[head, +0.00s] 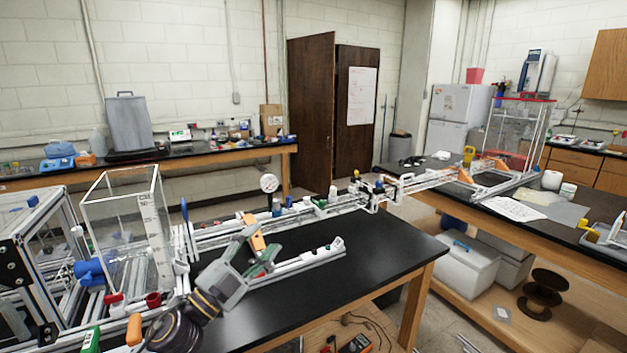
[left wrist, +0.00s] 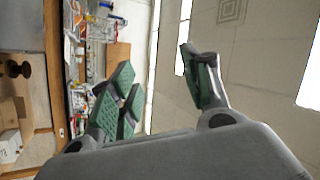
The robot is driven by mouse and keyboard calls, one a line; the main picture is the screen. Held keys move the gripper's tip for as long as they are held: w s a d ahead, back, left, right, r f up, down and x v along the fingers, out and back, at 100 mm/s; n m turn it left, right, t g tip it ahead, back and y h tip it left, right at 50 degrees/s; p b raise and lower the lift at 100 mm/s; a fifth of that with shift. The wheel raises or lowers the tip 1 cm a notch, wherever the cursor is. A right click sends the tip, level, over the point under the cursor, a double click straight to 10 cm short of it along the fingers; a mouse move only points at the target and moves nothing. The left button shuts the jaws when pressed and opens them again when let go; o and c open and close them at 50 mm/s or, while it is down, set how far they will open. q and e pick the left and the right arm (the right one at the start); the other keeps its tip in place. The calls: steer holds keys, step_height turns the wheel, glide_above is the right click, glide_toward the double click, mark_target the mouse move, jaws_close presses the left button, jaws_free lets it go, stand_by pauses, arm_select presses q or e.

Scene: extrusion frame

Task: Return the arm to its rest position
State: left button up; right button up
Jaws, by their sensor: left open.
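My left arm comes in from the lower left in the head view. Its grey left gripper (head: 259,254) is over the black-topped bench (head: 350,295), in front of the aluminium extrusion frame (head: 218,232). In the left wrist view the fingers of the left gripper (left wrist: 160,88) are spread wide apart. Their green pads show, and nothing is between them. In the head view the gripper overlaps part of the rails, and I cannot tell how high it is above the bench. My right gripper is not in view.
A clear box (head: 125,215) stands on the bench to the left of my gripper. A pressure gauge (head: 268,183) rises behind the rails. Rails cross the gap to the right bench (head: 590,258). The bench top right of my gripper is mostly bare.

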arm_select(q)
steer(key=s+a+f+n+g+y, duration=0.1)
steer(key=a+f+n+g+y, duration=0.1)
steer(key=a+f+n+y, duration=0.55)
steer(key=s+a+f+n+g+y, duration=0.15)
steer(key=a+f+n+y, duration=0.25)
steer(key=f+n+y, duration=0.6)
steer(key=s+d+f+g+h, duration=0.1)
steer(key=s+f+g+h, duration=0.2)
steer(key=s+f+g, duration=1.25)
steer(key=s+f+t, duration=0.1)
steer(key=s+f, duration=0.2)
steer(key=f, duration=0.9)
steer(key=s+f+t, duration=0.1)
steer(key=s+f, duration=0.2)
steer(key=f, duration=0.9)
steer(key=s+f+t, duration=0.1)
steer(key=s+f, duration=0.2)
steer(key=f, duration=0.9)
steer(key=s+a+f, duration=0.2)
steer(key=s+f, duration=0.8)
steer(key=s, duration=0.1)
steer(key=s+a+f, duration=0.2)
steer(key=s+f, duration=0.7)
steer(key=s, duration=0.2)
steer(key=shift+a+f+g, duration=0.2)
steer(key=shift+f+g, duration=0.15)
steer(key=shift+g, duration=0.05)
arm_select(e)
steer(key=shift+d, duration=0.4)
